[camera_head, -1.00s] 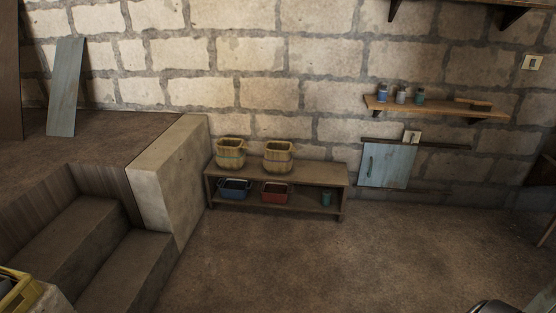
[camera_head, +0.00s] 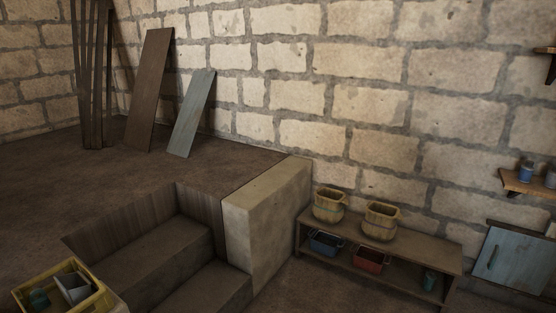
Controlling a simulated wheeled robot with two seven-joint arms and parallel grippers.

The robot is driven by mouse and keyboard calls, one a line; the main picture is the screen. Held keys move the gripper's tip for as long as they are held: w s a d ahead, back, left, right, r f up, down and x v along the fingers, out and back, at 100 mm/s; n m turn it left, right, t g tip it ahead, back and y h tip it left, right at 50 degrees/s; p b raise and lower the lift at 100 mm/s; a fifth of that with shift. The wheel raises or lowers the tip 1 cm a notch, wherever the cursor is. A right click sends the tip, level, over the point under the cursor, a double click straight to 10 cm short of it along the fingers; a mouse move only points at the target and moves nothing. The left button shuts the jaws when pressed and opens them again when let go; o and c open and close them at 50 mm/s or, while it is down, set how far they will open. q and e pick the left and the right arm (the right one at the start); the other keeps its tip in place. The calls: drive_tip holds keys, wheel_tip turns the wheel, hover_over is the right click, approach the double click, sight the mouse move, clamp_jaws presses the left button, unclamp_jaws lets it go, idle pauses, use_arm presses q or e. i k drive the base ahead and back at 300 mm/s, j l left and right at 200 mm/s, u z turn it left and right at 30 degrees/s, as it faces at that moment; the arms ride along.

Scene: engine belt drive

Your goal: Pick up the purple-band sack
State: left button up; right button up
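No sack with a purple band shows in the head view. Neither of my grippers is in view. A low wooden shelf (camera_head: 424,254) stands against the stone wall at the right. Two tan baskets, a left one (camera_head: 329,205) and a right one (camera_head: 381,221), sit on its top. The left one seems to have a greenish band; the band on the right one is too small to tell.
On the shelf's lower board are a blue bin (camera_head: 324,242), a red bin (camera_head: 369,260) and a teal cup (camera_head: 430,281). Steps (camera_head: 160,250) lead to a raised floor with leaning boards (camera_head: 150,90). A yellow crate (camera_head: 62,290) is at lower left.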

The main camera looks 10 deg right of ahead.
sight(380, 224)
drive_tip(key=i+l, duration=0.3)
drive_tip(key=l, duration=0.15)
drive_tip(key=i+l, duration=0.25)
drive_tip(key=l, duration=0.2)
drive_tip(key=i+l, duration=0.6)
drive_tip(key=l, duration=0.25)
drive_tip(key=i+l, duration=0.1)
drive_tip(key=l, duration=0.3)
drive_tip(key=i+l, duration=0.15)
drive_tip(key=l, duration=0.3)
drive_tip(key=i+l, duration=0.1)
drive_tip(key=l, duration=0.3)
drive_tip(key=i+l, duration=0.1)
drive_tip(key=l, duration=0.35)
drive_tip(key=i+l, duration=0.15)
drive_tip(key=l, duration=0.25)
drive_tip(key=i+l, duration=0.1)
drive_tip(key=l, duration=0.35)
